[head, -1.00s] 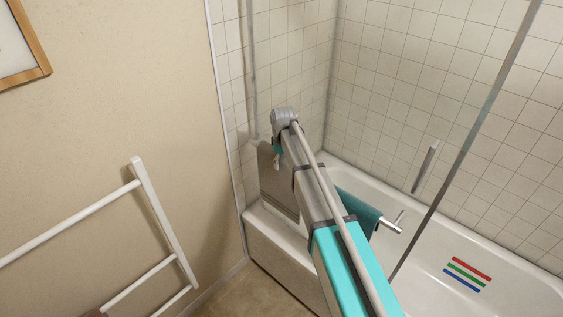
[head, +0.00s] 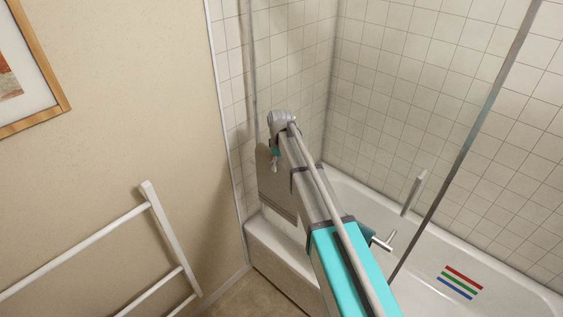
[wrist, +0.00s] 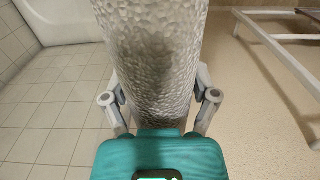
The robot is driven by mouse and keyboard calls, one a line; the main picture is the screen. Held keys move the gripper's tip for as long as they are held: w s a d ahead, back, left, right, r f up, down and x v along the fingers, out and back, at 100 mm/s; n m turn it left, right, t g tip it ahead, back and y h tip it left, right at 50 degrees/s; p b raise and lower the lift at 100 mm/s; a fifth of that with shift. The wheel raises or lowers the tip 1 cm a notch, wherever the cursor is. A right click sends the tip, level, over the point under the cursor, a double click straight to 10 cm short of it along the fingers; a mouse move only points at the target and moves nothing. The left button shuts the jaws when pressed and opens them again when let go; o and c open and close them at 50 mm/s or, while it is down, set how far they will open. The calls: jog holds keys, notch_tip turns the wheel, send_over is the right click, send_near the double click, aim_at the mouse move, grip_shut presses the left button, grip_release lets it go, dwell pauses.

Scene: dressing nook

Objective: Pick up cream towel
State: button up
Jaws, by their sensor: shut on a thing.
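The cream towel (head: 270,190) hangs in the head view below my gripper (head: 274,160), in front of the tub's far left end. It looks grey-beige, with darker bands near its lower edge. My arm hides its right part. In the wrist view the towel (wrist: 150,60) is a pale, bumpy cloth filling the middle, between the two fingers of my gripper (wrist: 160,100). The gripper is shut on it. The fingertips are hidden by the cloth.
A white ladder rack (head: 165,230) leans at the left wall; it also shows in the wrist view (wrist: 275,45). The bathtub (head: 420,250) lies right and behind. A glass-screen edge (head: 470,130) crosses the right.

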jog(key=s+a, duration=1.1)
jog(key=s, duration=0.3)
jog(key=shift+s+a, duration=0.15)
jog(key=shift+s, duration=0.15)
jog(key=shift+f, duration=0.1)
